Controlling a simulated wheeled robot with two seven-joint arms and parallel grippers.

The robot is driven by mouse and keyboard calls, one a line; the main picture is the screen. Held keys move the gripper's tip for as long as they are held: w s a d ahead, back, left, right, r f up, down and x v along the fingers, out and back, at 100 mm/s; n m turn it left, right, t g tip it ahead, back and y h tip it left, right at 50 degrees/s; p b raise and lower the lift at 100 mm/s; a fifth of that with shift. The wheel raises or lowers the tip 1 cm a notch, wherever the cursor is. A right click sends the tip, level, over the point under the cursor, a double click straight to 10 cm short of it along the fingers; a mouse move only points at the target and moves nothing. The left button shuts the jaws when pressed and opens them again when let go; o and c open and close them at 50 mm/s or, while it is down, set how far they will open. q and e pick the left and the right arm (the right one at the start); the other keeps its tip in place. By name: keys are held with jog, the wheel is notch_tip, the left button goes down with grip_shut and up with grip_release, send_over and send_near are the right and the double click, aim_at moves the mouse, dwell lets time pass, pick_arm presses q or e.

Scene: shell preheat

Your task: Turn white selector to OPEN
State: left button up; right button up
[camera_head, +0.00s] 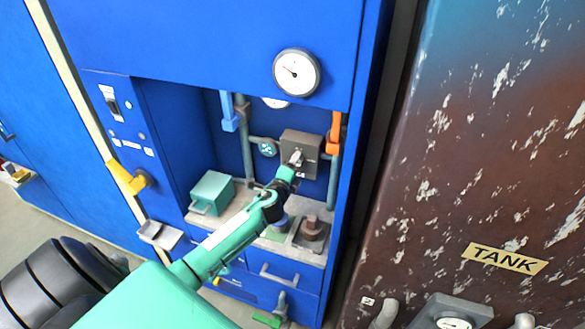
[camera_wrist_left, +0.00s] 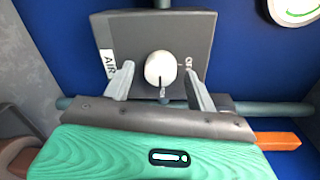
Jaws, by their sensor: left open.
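The white selector (camera_wrist_left: 160,69) is a round knob with a dark pointer line on the front of a grey box (camera_wrist_left: 118,38) in the left wrist view. A label reading AIR is left of it, and a partly hidden label is right of it. My left gripper (camera_wrist_left: 158,82) is open, with one finger on each side of the knob; I cannot tell whether they touch it. In the head view my left gripper (camera_head: 293,165) reaches the grey box (camera_head: 305,143) inside the blue cabinet, and hides much of the knob. My right gripper is not in view.
Around the box are an orange handle (camera_head: 334,133), a blue handle (camera_head: 229,112), grey pipes and a gauge (camera_head: 297,72) above. A teal box (camera_head: 212,192) and a brown fitting (camera_head: 313,229) stand on the shelf below. A yellow handle (camera_head: 126,178) juts out left. A rusty tank (camera_head: 480,170) stands right.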

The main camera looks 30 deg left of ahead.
pick_arm(q)
jog(key=f+b+v, duration=0.1)
jog(key=b+v, duration=0.1)
jog(key=v, duration=1.1)
jog(key=shift+s+r+b, duration=0.4)
jog(key=shift+s+r, duration=0.05)
